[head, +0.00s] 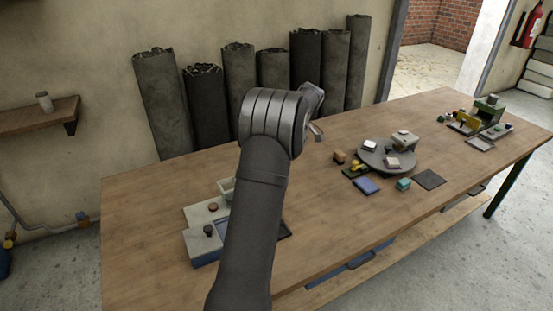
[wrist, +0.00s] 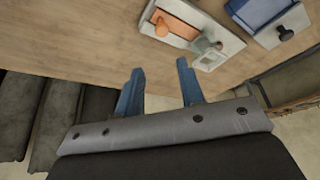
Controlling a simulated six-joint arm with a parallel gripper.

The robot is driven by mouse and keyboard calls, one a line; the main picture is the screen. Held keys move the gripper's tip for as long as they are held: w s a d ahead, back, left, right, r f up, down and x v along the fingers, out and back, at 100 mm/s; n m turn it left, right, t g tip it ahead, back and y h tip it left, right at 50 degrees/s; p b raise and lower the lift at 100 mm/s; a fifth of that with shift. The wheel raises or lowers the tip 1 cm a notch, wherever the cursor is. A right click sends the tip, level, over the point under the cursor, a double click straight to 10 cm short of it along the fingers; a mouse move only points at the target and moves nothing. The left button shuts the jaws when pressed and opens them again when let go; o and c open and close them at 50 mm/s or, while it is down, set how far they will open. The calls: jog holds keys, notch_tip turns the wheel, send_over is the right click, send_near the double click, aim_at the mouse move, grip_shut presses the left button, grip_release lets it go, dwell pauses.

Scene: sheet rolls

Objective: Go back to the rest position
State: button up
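My gripper (wrist: 160,80) shows in the wrist view as two blue fingers, spread apart with nothing between them. It is over the back part of the wooden table (head: 140,230). In the head view my arm rises across the middle of the picture and hides most of the gripper; only a small tip shows beside the wrist. The wrist view shows a grey box with an orange inset (wrist: 172,28) just beyond the fingers, apart from them.
A blue-topped box with a dark knob (wrist: 285,32) lies at the wrist view's upper right. Several dark sheet rolls (head: 160,100) lean on the wall behind the table. A round grey turntable (head: 375,160) with small blocks stands right of my arm.

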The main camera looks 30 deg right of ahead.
jog(key=shift+v, duration=0.9)
jog(key=x, duration=1.7)
jog(key=shift+w+a+f, duration=0.1)
jog(key=shift+a+f, duration=0.05)
jog(key=shift+f, duration=0.05)
